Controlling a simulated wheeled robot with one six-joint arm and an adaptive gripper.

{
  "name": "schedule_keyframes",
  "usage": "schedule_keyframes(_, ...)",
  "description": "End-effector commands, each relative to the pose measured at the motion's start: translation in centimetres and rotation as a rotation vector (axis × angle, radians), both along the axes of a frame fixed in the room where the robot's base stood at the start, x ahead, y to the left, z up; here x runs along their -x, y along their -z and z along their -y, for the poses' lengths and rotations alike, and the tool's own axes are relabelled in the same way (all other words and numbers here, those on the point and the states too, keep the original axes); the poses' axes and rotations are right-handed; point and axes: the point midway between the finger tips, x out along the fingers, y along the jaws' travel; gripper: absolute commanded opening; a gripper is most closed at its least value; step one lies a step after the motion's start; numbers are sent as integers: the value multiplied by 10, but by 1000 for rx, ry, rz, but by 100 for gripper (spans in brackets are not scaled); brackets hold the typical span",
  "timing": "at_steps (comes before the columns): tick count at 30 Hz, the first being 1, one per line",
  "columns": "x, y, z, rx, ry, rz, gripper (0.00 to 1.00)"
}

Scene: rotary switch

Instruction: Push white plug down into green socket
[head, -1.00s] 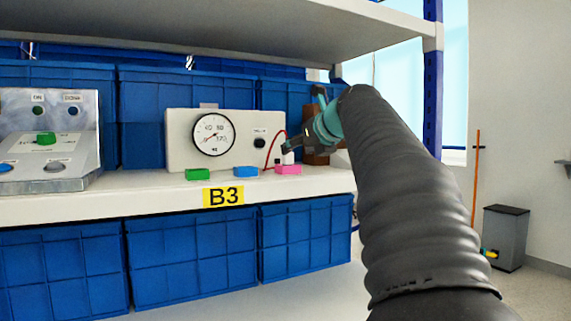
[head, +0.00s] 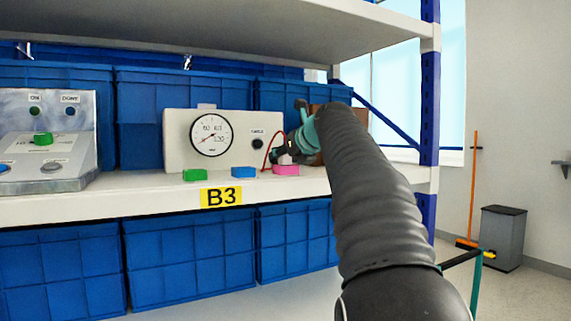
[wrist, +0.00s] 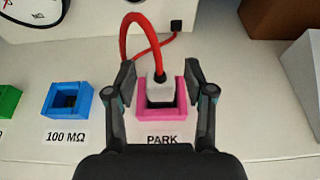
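The white plug (wrist: 161,92) with a red cable sits in the pink socket (wrist: 160,112) labelled PARK. In the head view the pink socket (head: 286,169) is on the shelf, and the plug is mostly hidden by my gripper. My gripper (wrist: 160,68) is open, with one finger on each side of the plug and a visible gap to it. In the head view my gripper (head: 286,154) is just above the pink socket. The green socket (head: 194,175) is at the left of the row; only its edge (wrist: 8,101) shows in the wrist view.
A blue socket (head: 243,172), labelled 100 MΩ, stands between the green and pink ones. A white meter box (head: 177,145) stands behind the row. The red cable (wrist: 124,45) loops up from the plug to the box. A brown box (wrist: 283,15) is at the back right.

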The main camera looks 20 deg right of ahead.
Motion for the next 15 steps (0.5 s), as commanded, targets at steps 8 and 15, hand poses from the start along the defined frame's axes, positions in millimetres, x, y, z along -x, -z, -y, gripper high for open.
schedule_keyframes(8, 0, 0, 0, 0, 0, 0, 0)
schedule_keyframes(15, 0, -1, 0, 0, 0, 0, 0)
